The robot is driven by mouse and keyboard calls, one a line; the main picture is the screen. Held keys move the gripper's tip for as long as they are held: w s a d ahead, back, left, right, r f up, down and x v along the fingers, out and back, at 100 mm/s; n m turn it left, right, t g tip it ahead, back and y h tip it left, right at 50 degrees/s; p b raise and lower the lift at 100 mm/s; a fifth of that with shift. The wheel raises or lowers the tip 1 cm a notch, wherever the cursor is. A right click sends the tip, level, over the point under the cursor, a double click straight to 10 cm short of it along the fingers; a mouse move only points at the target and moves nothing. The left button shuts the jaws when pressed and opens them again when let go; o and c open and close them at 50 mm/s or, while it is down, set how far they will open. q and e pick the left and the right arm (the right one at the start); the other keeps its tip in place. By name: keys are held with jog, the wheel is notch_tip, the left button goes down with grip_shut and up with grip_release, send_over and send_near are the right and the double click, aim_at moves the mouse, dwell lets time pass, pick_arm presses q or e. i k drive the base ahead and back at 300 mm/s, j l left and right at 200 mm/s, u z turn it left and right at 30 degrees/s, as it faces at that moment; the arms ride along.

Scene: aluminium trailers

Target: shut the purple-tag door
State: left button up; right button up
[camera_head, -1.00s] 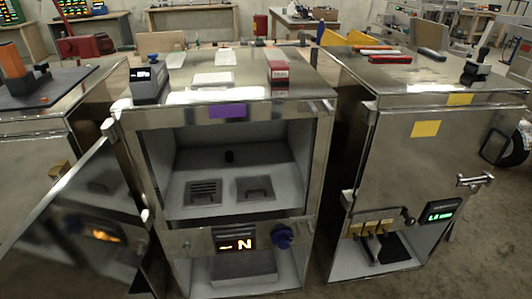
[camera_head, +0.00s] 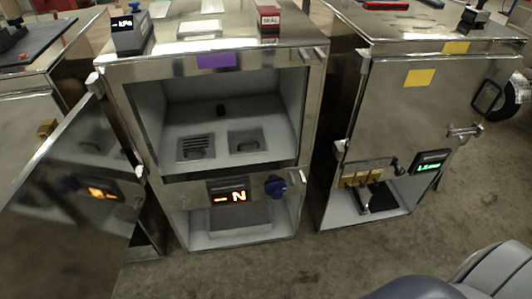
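The purple tag (camera_head: 216,61) is on the front upper edge of the middle metal cabinet (camera_head: 115,82). This cabinet's door (camera_head: 70,215) is hinged on the left and stands swung wide open toward the lower left. Its shiny face mirrors the orange display and blue knob. The upper compartment (camera_head: 228,110) is exposed, with two panels with handles on its floor. Neither gripper is in view. A dark and grey rounded part at the lower right looks like my own arm.
The right cabinet (camera_head: 400,120) has a closed upper door with yellow tags (camera_head: 419,78) and an open lower bay. A left cabinet (camera_head: 40,110) stands behind the open door. Small boxes sit on the middle cabinet's top. The floor (camera_head: 300,265) in front is clear.

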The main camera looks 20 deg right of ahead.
aim_at(69, 218)
jog(key=u, duration=0.35)
jog(key=i+j+u, duration=0.1)
jog(key=u, duration=0.25)
jog(key=i+u, duration=0.1)
jog(key=u, duration=0.25)
